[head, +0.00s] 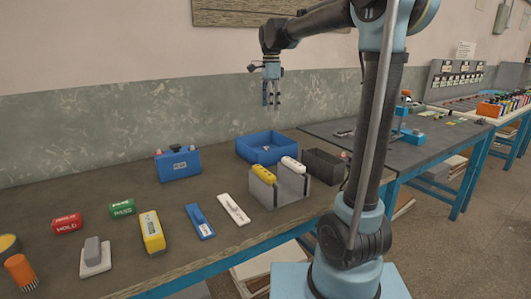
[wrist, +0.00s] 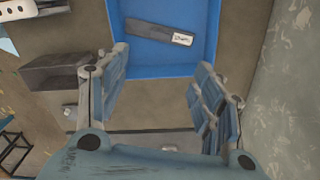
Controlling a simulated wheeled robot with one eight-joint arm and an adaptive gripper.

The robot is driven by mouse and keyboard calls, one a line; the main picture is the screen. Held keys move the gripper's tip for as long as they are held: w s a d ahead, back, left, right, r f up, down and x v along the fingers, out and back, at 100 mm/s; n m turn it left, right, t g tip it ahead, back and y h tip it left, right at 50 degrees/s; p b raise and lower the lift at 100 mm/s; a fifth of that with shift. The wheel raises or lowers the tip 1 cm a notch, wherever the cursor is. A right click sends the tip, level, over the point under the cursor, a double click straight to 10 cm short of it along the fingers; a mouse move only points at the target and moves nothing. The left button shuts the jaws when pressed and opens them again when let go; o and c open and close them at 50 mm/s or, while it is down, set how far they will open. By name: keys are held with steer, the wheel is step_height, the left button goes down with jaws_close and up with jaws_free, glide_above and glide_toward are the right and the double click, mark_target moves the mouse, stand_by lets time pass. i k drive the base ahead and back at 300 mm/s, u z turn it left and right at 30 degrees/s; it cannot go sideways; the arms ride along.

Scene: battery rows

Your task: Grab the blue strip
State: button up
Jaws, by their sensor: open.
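A flat blue strip (head: 200,221) with a lighter piece on top lies on the brown table near its front edge, beside a similar white strip (head: 234,209). It does not show in the wrist view. My gripper (head: 271,99) hangs fingers down above the back of the table, well above and to the right of the blue strip. In the wrist view my gripper (wrist: 163,75) has its fingers wide apart with nothing between them.
A blue tray (head: 252,157) stands below my gripper; the wrist view shows a dark labelled bar (wrist: 158,33) in it. A yellow device (head: 151,231) lies left of the blue strip.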

mark_target(204, 228)
steer(key=u, duration=0.05)
steer(key=k, duration=1)
steer(key=z, duration=0.05)
